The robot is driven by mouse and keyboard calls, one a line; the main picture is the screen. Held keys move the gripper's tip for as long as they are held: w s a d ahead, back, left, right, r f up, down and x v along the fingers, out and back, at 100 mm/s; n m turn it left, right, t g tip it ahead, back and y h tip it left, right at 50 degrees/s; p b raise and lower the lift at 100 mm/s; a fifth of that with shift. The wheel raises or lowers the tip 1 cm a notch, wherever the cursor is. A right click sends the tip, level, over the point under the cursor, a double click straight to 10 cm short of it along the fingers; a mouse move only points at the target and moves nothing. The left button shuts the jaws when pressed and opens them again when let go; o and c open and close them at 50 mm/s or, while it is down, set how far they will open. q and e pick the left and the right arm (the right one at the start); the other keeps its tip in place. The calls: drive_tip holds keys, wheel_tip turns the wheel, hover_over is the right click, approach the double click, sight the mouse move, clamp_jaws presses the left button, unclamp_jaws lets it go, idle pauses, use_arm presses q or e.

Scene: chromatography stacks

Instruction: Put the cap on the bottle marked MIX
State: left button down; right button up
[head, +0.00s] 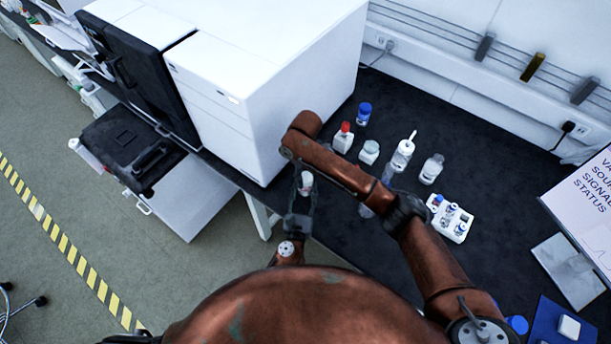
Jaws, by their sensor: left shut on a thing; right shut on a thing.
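My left gripper (305,190) is low in the middle of the head view, at the bench's front edge. It is shut on a small white container (307,181) with a reddish patch, partly hidden by the fingers. My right arm crosses the bench above it, and my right gripper is hidden. Several bottles stand on the bench: a red-capped one (343,138), a blue-capped one (363,114), a pale jar (369,152), a white spouted bottle (403,154) and a clear bottle (432,168). No MIX marking is readable, and I cannot tell which thing is its cap.
A white rack (451,218) with blue-topped vials stands on the dark bench right of my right arm. A large white instrument (262,75) bounds the left. A blue mat (545,325) bears a white block (569,327). A display panel (590,210) stands at the right.

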drive_tip(key=o, duration=1.3)
drive_tip(key=shift+r, duration=0.1)
drive_tip(key=shift+r, duration=2.2)
drive_tip(key=shift+c, duration=0.5)
